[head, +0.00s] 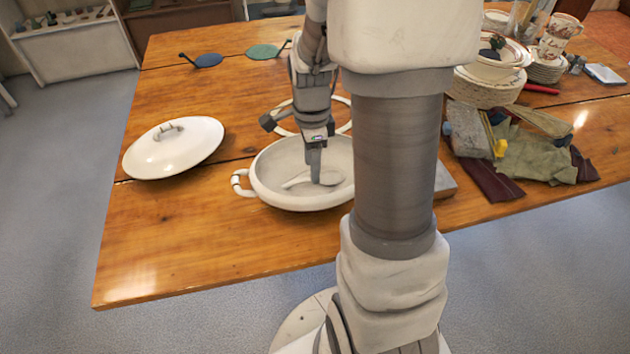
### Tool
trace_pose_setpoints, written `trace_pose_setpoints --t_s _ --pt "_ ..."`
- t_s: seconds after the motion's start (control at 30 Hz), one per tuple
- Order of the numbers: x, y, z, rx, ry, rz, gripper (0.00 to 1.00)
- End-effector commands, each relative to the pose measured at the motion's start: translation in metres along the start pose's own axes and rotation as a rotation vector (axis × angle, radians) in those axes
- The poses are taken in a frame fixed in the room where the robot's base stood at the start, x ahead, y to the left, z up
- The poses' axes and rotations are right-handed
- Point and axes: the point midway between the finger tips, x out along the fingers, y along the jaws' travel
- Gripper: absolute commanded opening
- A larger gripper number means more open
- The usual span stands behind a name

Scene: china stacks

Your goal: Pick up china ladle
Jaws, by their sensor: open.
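The white china ladle (298,181) lies inside a large white tureen (262,187) near the front edge of the wooden table. Its pale handle end shows to the left of my gripper; part of it is hidden behind the fingers. My gripper (315,180) points straight down into the tureen, its fingertips close to the ladle. I cannot tell from this angle whether the fingers touch it. The gripper is open, seen edge-on. My arm hides the tureen's right side.
A white lid (172,150) lies left of the tureen. A white ring (283,118) is behind it. Cloths (535,150) and stacked china (487,88) stand right. The table's front left is clear.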

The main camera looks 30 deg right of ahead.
Motion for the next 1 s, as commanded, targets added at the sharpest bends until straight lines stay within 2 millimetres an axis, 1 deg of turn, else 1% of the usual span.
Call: trace_pose_setpoints --t_s 0.03,0.2,0.47,0.5,0.57,0.6,0.77,0.8,1.0 --pt "0.013 0.002 -0.001 0.001 0.000 0.002 0.52" --pt "0.031 0.002 -0.001 0.000 0.000 0.001 0.52" --pt "0.032 0.002 -0.001 -0.001 0.000 0.000 0.52" --pt "0.032 0.002 -0.001 -0.001 0.000 -0.001 0.49" --pt "0.032 0.002 -0.001 -0.001 0.000 -0.001 0.38" --pt "0.032 0.002 -0.001 -0.001 0.000 -0.001 0.31" --pt "0.032 0.002 -0.001 -0.001 0.000 -0.001 0.02" --pt "0.032 0.002 -0.001 -0.001 0.000 -0.001 0.00" --pt "0.032 0.002 -0.001 -0.001 0.000 -0.001 0.00"
